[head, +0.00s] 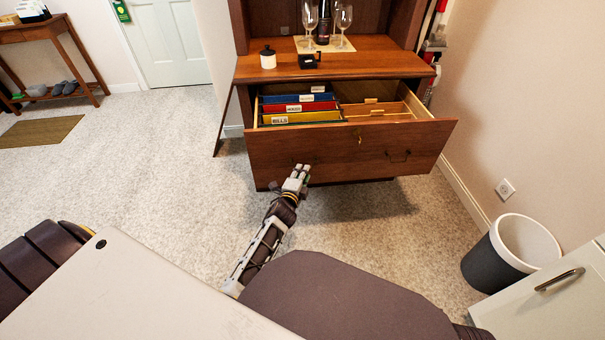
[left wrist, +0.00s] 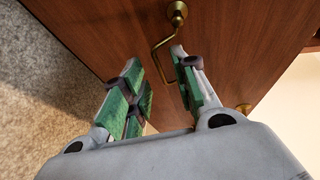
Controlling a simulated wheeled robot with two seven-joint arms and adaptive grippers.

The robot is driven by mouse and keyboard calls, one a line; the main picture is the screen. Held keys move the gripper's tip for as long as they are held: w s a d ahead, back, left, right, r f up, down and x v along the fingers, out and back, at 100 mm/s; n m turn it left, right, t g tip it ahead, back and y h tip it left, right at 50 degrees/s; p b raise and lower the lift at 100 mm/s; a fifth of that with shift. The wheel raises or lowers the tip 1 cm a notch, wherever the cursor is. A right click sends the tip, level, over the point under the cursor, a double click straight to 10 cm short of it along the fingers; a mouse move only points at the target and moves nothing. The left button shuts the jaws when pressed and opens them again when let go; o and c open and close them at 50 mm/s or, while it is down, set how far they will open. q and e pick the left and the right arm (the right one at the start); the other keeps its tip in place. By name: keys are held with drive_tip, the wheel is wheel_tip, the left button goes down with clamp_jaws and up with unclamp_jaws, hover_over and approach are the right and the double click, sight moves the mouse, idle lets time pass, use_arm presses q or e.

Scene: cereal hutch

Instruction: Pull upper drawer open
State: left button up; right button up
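The upper drawer (head: 340,160) of the wooden hutch stands pulled well out, its inside showing. Its front has a brass handle (head: 397,155) on the right; the left handle is mostly hidden by my gripper in the head view. My left gripper (head: 301,170) is close to the left part of the drawer front. In the left wrist view its two green-padded fingers (left wrist: 157,62) are apart, with a brass handle (left wrist: 155,45) in line with the gap between their tips. I cannot tell whether they touch it. My right gripper is not in view.
Coloured hanging files (head: 300,108) lie in the drawer's left part. A waste bin (head: 510,255) and a white cabinet (head: 560,300) stand at right.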

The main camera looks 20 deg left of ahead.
use_arm(q)
drive_tip(key=v, duration=1.1)
idle(0.3)
drive_tip(key=shift+a, duration=0.1)
idle(0.6)
